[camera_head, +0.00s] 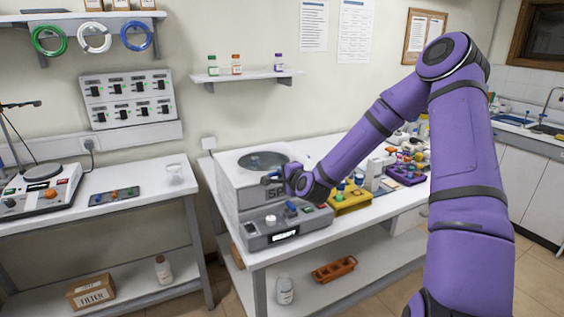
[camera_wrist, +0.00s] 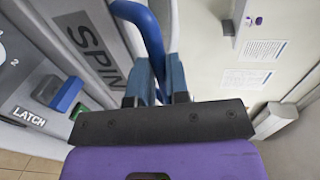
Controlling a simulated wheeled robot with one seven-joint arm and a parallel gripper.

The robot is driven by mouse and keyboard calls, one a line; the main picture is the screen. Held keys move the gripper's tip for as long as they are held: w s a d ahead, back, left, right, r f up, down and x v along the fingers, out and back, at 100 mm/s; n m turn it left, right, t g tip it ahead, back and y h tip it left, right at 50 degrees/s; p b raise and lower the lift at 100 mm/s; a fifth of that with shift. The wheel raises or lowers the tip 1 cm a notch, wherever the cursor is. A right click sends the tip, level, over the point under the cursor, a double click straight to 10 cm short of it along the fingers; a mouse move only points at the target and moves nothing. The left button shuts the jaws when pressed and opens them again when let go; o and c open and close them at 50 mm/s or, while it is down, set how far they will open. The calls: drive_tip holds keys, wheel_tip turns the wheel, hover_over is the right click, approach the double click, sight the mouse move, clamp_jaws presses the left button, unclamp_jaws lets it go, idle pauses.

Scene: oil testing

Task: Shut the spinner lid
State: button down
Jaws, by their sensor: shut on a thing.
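The spinner (camera_head: 229,186) is a grey box on the middle table, with a dark round area on top (camera_head: 263,161). My gripper (camera_head: 270,179) is at its upper front edge; it also shows in the wrist view (camera_wrist: 158,85). Its fingers are shut on a blue handle bar (camera_wrist: 150,33), in front of the SPIN lettering (camera_wrist: 90,40). My arm and fingers hide part of the handle. I cannot tell how far the lid is tilted. A blue lever (camera_wrist: 66,93) sits beside the LATCH label on the front panel.
The front panel (camera_head: 262,239) has a white knob (camera_head: 271,220) and a small display. A yellow rack (camera_head: 349,201) stands right of the spinner, under my forearm. A purple tray (camera_head: 405,175) lies farther right. A wall shelf (camera_head: 247,75) with bottles hangs above.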

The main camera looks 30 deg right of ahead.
drive_tip(key=shift+s+f, duration=0.3)
drive_tip(key=shift+f, duration=0.55)
drive_tip(key=shift+s+f, duration=0.3)
drive_tip(key=shift+f, duration=0.55)
drive_tip(key=c, duration=1)
unclamp_jaws()
drive_tip(key=shift+w+f, duration=0.1)
drive_tip(key=shift+c, duration=0.4)
drive_tip(key=v, duration=1)
drive_tip(key=shift+s+r, duration=0.25)
drive_tip(key=shift+r, duration=0.2)
